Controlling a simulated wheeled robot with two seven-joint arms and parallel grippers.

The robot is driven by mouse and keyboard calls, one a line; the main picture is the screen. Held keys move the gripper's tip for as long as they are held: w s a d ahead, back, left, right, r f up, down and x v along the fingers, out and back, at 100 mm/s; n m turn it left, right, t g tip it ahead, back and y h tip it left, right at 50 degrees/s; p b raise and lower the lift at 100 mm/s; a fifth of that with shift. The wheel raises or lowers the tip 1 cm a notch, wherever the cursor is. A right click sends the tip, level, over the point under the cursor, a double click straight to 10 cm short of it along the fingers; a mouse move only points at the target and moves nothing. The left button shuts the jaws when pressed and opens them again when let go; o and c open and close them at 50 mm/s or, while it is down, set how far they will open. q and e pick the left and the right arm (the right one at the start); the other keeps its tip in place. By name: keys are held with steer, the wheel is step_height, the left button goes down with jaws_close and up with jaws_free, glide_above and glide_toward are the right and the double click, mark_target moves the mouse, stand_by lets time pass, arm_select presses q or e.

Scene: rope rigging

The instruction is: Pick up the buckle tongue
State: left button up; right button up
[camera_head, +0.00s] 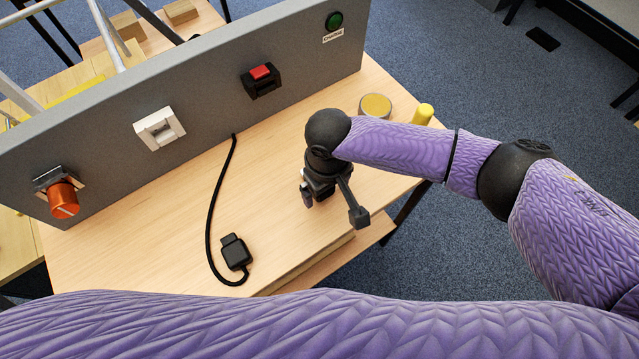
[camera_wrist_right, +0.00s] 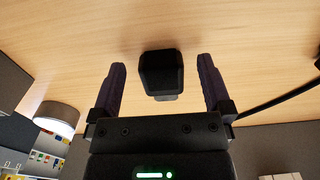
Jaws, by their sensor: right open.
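A small black block with a narrower tab (camera_wrist_right: 162,73), which looks like the buckle tongue, lies on the wooden table in the right wrist view. It sits between the fingertips of my right gripper (camera_wrist_right: 161,66), with a gap on each side. The gripper is open and empty. In the head view my right gripper (camera_head: 318,197) points down over the table and hides that block. Another black piece with a tab (camera_head: 236,253) lies to its left, at the end of a black cord (camera_head: 210,212). My left gripper is not in view.
A grey upright panel (camera_head: 205,75) stands along the table's back. It carries an orange knob (camera_head: 63,199), a white fitting (camera_head: 159,129), a red-topped black switch (camera_head: 262,79) and a green button (camera_head: 334,21). A round tin (camera_head: 375,106) and yellow cylinder (camera_head: 423,114) are behind my right arm.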

steer(key=shift+f, duration=0.55)
steer(key=shift+r, duration=0.15)
steer(key=c, duration=1.3)
